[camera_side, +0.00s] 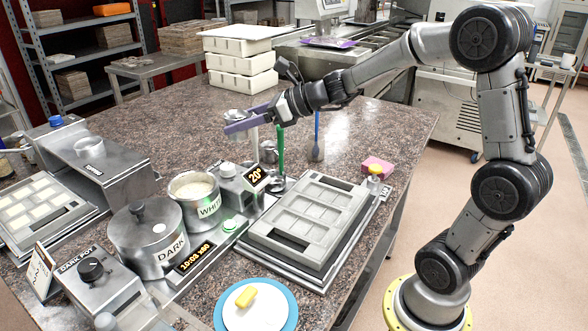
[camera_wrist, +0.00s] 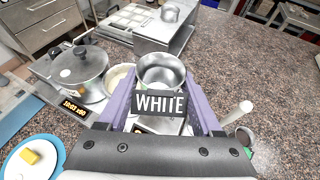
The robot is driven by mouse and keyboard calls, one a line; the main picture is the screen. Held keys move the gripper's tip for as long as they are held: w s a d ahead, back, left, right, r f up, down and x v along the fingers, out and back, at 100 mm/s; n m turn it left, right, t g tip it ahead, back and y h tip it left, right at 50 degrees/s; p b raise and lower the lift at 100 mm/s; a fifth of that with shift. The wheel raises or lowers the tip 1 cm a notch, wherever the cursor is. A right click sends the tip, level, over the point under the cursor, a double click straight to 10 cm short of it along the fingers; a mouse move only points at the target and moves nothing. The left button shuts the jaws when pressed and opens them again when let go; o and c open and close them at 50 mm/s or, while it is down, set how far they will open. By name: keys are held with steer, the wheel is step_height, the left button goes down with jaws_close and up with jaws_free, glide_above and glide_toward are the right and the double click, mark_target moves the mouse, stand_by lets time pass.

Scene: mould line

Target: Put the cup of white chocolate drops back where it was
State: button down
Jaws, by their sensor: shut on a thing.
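My gripper (camera_wrist: 160,100) has purple fingers and is shut on a small metal cup (camera_wrist: 161,70) with a black WHITE label. The WHITE pot (camera_side: 209,211) holds pale contents and stands open. A second small metal cup (camera_side: 89,147) stands on the steel box (camera_side: 118,182) at left.
The lidded DARK pot (camera_side: 150,245) stands beside the WHITE pot. Upright tools with white, green (camera_side: 281,148) and blue (camera_side: 317,135) handles stand near my gripper. A mould (camera_side: 312,222), pink sponge (camera_side: 377,166) and blue-rimmed plate (camera_side: 283,308) lie nearer.

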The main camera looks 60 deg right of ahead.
steer(key=s+d+m+t+h, duration=0.1)
steer(key=s+d+m+h, duration=0.4)
steer(key=s+d, duration=0.95)
steer(key=w+d+f, duration=0.2)
steer(key=w+f, duration=0.2)
steer(key=f, duration=0.1)
steer(key=w+d+f, duration=0.2)
steer(key=w+f, duration=0.2)
steer(key=f, duration=0.1)
steer(key=w+d+f, duration=0.2)
steer(key=w+f, duration=0.2)
steer(key=f, duration=0.1)
steer(key=shift+w+d+f, duration=0.25)
steer(key=shift+d+f, duration=0.05)
steer(key=shift+d, duration=0.05)
steer(key=shift+w+d+f, duration=0.25)
steer(key=shift+w+f, duration=0.2)
steer(key=shift+f, duration=1.75)
